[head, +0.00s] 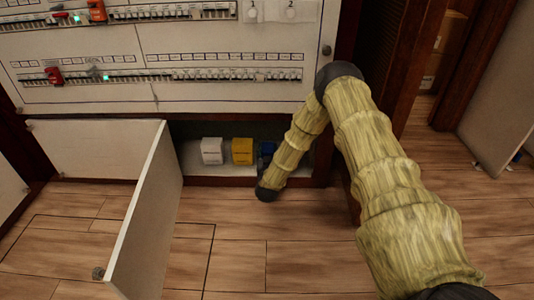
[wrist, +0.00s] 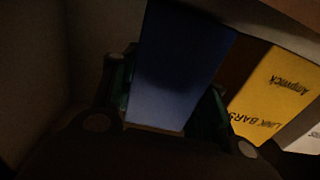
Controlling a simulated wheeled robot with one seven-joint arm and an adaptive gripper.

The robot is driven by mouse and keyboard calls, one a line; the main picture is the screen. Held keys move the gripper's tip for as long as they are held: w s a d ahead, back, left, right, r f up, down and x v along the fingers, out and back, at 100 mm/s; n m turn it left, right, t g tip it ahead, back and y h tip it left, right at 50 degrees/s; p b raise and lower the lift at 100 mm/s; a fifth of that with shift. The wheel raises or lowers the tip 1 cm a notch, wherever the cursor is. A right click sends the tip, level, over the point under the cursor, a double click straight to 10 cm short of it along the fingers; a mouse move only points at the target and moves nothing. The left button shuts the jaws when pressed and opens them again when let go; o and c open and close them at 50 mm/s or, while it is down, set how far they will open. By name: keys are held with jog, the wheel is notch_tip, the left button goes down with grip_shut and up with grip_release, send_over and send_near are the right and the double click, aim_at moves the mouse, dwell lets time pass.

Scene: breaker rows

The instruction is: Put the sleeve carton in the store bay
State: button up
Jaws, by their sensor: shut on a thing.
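A blue carton (wrist: 182,65) stands between the two fingers of my gripper (wrist: 168,100) in the wrist view, and the gripper is shut on it. The face I see is plain; no label shows, so I cannot read whether it is the sleeve carton. In the head view the blue carton (head: 268,148) is partly hidden behind my arm, in the low open bay (head: 215,181) under the panel. My gripper is hidden in the head view. I cannot tell whether the carton touches the bay floor.
A yellow carton (head: 242,151) marked "LINK BARS" stands just left of the blue one, with a white carton (head: 212,151) farther left. An open door (head: 147,215) swings out at the bay's left. Breaker rows (head: 200,76) run above. The wooden floor (head: 260,240) in front is clear.

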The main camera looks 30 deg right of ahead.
jog(key=shift+f, duration=0.1)
jog(key=o, duration=1.2)
jog(key=shift+c, duration=0.2)
jog(key=shift+s+r, duration=0.1)
jog(key=shift+r, duration=0.1)
jog(key=p+v, duration=0.7)
jog(key=v, duration=0.5)
jog(key=shift+p, duration=0.3)
jog(key=shift+f, duration=0.15)
